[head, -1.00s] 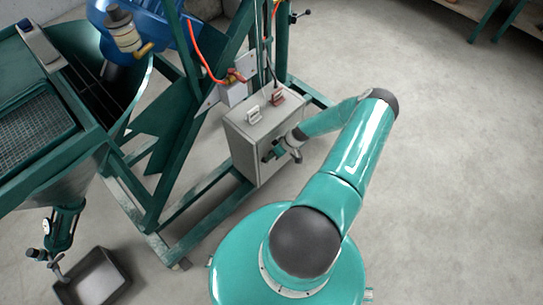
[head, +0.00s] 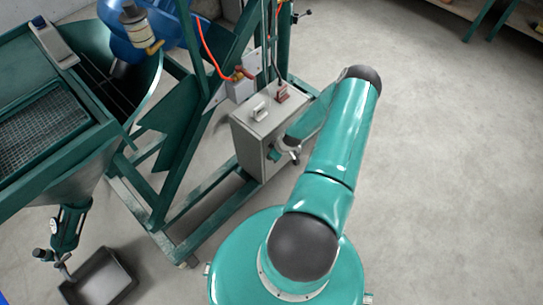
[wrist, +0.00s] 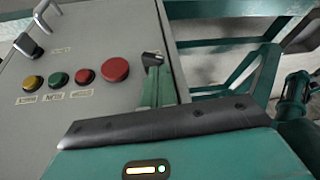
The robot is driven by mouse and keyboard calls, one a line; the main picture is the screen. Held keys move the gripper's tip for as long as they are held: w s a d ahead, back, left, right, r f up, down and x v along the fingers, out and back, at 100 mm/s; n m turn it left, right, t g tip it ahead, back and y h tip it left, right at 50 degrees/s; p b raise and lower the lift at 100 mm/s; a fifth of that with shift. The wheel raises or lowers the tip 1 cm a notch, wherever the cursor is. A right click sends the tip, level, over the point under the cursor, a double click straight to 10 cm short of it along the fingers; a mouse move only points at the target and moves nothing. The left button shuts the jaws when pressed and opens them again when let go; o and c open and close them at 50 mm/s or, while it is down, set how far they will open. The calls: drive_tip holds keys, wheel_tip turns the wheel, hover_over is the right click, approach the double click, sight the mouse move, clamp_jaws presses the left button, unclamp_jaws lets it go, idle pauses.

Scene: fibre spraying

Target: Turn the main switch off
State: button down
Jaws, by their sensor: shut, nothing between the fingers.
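The grey control box (head: 250,150) stands on the green frame, and its front panel (wrist: 105,30) fills the left of the wrist view. The panel carries a yellow button (wrist: 33,82), a green button (wrist: 58,79), a small red button (wrist: 84,76) and a larger red button (wrist: 115,69). A small dark knob-like part (wrist: 152,58), perhaps the main switch, shows near the panel's right edge. My gripper (wrist: 157,78) is shut, with its green fingers at that part; I cannot tell whether they touch. In the head view my gripper (head: 276,153) is at the box's front, partly hidden by my wrist.
A light handle (head: 259,111) and a red clamp-like part (head: 281,93) sit on the box top. The green machine frame (head: 160,200) and hopper (head: 70,170) stand left, with a dark tray (head: 102,278) on the floor. The floor (head: 450,170) to the right is clear.

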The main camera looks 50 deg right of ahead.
drive_tip(key=h, duration=0.3)
drive_tip(key=shift+s+n, duration=0.15)
drive_tip(key=shift+n, duration=0.15)
drive_tip(key=shift+r, duration=0.1)
drive_tip(key=shift+a+r, duration=0.1)
drive_tip(key=shift+r, duration=0.5)
drive_tip(key=shift+a+r, duration=0.1)
drive_tip(key=shift+a, duration=0.05)
